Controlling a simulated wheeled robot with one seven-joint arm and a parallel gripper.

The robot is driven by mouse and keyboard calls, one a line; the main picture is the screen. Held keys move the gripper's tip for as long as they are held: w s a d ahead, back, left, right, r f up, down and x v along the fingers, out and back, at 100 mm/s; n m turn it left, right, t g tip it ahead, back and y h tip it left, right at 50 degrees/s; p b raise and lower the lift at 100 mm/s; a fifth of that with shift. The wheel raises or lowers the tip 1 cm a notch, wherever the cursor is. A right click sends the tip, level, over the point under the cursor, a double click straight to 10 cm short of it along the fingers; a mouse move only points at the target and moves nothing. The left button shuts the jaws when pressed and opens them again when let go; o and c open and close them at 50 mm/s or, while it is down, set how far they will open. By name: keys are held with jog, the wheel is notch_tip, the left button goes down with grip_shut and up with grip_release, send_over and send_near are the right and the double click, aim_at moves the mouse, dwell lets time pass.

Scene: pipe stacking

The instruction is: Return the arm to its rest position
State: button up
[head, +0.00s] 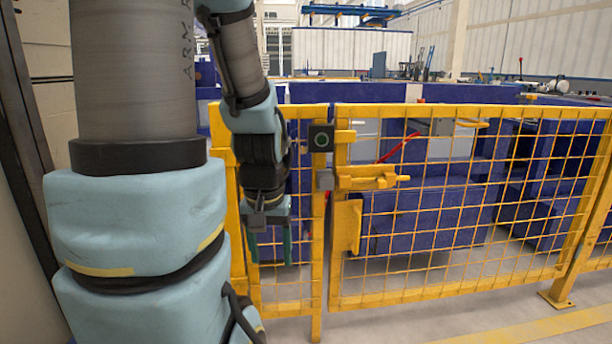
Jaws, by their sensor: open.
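My gripper (270,246) hangs at the end of my arm, left of the middle in the head view. Its two dark green fingers point down and stand apart, with nothing between them. It shows in front of the narrow left panel of the yellow mesh fence (335,210). My arm's large grey and light blue links fill the left of the view and bend over at the top. No pipe can be made out in the view.
The fence has a latch (372,178) and a dark box with a round button (321,138) close right of my gripper. Blue machinery (420,215) stands behind the mesh. Bare floor with a yellow stripe (530,328) shows at lower right.

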notch_tip(320, 180, up, 32)
jog(key=p, duration=3)
